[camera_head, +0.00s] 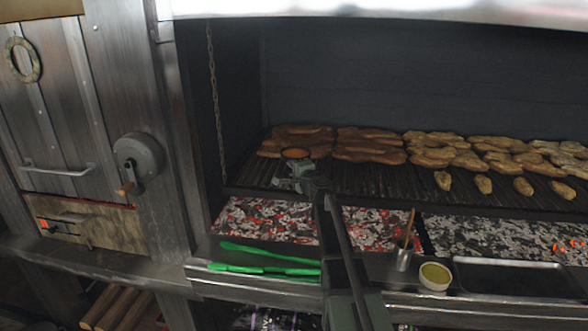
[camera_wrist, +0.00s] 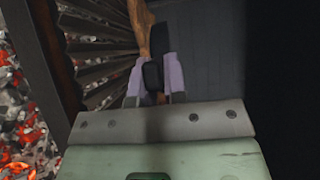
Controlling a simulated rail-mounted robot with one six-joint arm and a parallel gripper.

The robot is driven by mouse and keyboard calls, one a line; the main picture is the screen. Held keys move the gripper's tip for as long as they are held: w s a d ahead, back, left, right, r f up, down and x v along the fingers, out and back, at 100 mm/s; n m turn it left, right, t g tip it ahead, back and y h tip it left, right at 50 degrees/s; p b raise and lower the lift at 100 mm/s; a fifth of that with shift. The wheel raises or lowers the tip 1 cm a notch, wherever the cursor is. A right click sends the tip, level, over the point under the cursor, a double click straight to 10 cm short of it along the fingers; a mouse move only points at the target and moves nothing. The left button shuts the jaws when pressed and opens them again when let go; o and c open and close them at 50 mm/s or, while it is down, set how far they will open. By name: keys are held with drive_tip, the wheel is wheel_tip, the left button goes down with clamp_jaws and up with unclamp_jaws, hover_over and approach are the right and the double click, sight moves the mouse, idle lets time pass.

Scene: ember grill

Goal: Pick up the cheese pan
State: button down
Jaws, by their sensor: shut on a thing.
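The cheese pan (camera_head: 295,153) is a small round dark pan with an orange filling. It shows at the left part of the grill grate, close to the meat. My gripper (camera_head: 297,167) is right at its near side. In the wrist view my gripper (camera_wrist: 155,64) has its two pale lavender fingers shut on a dark handle (camera_wrist: 152,75), which I take as the pan's handle. The pan's bowl is mostly hidden in that view. Whether the pan touches the grate I cannot tell.
Browned meat (camera_head: 370,150) lies behind and right of the pan, with several smaller pieces farther right. Glowing coals (camera_head: 265,220) lie under the grate. Green tongs (camera_head: 265,270), a metal cup (camera_head: 403,260) with a brush and a bowl of green sauce (camera_head: 435,276) occupy the front ledge.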

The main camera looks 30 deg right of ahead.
wheel_tip(320, 180, up, 12)
drive_tip(key=p, duration=0.9)
drive_tip(key=shift+r, duration=0.15)
idle(0.6)
